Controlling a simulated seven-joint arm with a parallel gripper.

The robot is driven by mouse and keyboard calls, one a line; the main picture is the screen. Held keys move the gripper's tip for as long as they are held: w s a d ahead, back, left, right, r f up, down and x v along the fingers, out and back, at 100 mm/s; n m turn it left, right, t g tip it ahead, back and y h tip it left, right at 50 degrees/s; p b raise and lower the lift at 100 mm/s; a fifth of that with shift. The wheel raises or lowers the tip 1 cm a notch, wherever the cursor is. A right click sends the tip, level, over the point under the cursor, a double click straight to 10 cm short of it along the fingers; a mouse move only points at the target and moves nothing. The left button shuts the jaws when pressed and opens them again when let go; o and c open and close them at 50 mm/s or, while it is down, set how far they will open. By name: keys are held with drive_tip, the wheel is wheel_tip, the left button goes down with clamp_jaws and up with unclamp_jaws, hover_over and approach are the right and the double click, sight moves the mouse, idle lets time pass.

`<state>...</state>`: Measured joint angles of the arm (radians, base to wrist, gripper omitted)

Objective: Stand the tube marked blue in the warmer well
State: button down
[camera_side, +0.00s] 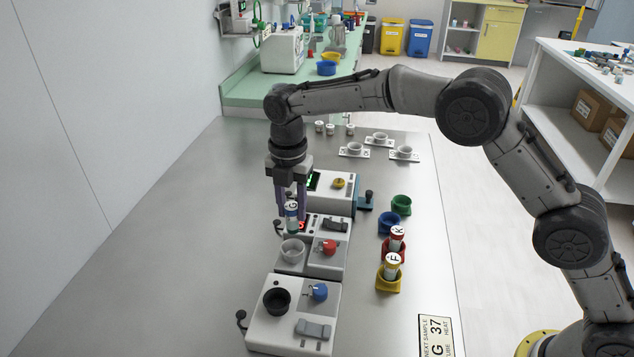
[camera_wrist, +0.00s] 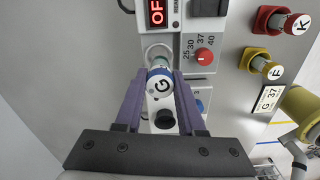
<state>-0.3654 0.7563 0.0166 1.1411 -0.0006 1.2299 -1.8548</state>
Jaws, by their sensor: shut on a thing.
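My gripper (camera_side: 290,208) is shut on a white-capped tube marked G with a blue band (camera_side: 291,220). The tube hangs upright, cap up; in the wrist view the G cap (camera_wrist: 160,84) sits between the purple fingers. In the side view the tube is above and slightly behind the pale round well (camera_side: 292,251) of the middle white warmer, apparently clear of it. In the wrist view the tube partly covers this well (camera_wrist: 158,52). The warmer has a red dial (camera_side: 328,247) marked 25, 30, 37, 40 and a red display (camera_wrist: 157,12) partly reading "OF".
A front unit has a black well (camera_side: 277,301) and blue knob (camera_side: 319,292); a rear unit has a yellow knob (camera_side: 338,183). Tubes K (camera_side: 397,236) and F (camera_side: 391,265) stand in red and yellow cups. Blue (camera_side: 388,224) and green (camera_side: 401,205) cups look empty. A card (camera_side: 436,337) reads G 37.

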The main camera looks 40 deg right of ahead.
sight(292, 232)
drive_tip(key=shift+s+a+f, duration=0.15)
drive_tip(key=shift+a+f, duration=0.1)
drive_tip(key=shift+f, duration=2.75)
drive_tip(key=shift+f, duration=0.65)
drive_tip(key=c, duration=0.8)
unclamp_jaws()
drive_tip(key=shift+r, duration=0.1)
drive_tip(key=shift+r, duration=5.45)
